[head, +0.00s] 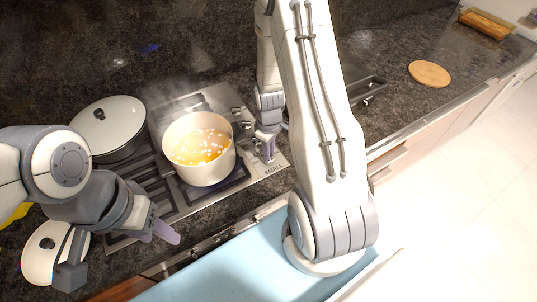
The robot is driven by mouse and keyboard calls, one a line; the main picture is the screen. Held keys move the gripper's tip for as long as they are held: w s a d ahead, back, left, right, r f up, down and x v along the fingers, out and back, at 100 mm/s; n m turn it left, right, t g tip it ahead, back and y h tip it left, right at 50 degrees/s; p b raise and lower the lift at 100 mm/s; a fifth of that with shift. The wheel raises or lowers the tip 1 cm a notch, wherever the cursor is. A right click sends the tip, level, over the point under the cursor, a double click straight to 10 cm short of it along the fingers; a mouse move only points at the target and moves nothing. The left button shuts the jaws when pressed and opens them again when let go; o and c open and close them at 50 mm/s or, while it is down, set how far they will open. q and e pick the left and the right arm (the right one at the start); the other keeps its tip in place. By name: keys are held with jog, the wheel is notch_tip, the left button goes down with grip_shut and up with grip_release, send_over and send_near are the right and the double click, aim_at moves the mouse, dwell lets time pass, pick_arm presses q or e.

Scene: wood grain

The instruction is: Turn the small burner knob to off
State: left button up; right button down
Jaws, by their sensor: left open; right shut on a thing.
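The stove (187,207) is a steel gas cooktop with dark grates. Its knobs run along the right side, and a label reading "SMALL" is printed near the front right corner. My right gripper (269,154) points down at the front knob beside that label and is shut on it; the fingers hide most of the small burner knob. Another knob (246,125) shows just behind it. My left gripper (166,236) is open and empty, in front of the stove's front left edge. Which way the gripped knob points cannot be seen.
An open cream pot (200,174) of orange soup with white pieces steams on the stove. A lidded pan (108,120) stands behind left. A white lid (42,251) lies front left.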

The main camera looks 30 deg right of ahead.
jog(key=shift+n, duration=0.6)
jog(key=n, duration=0.4)
jog(key=shift+n, duration=0.3)
jog(key=shift+n, duration=0.3)
jog(key=c, duration=0.8)
grip_release()
jog(key=shift+c, duration=0.2)
jog(key=shift+r+p, duration=0.1)
jog(key=shift+p, duration=0.2)
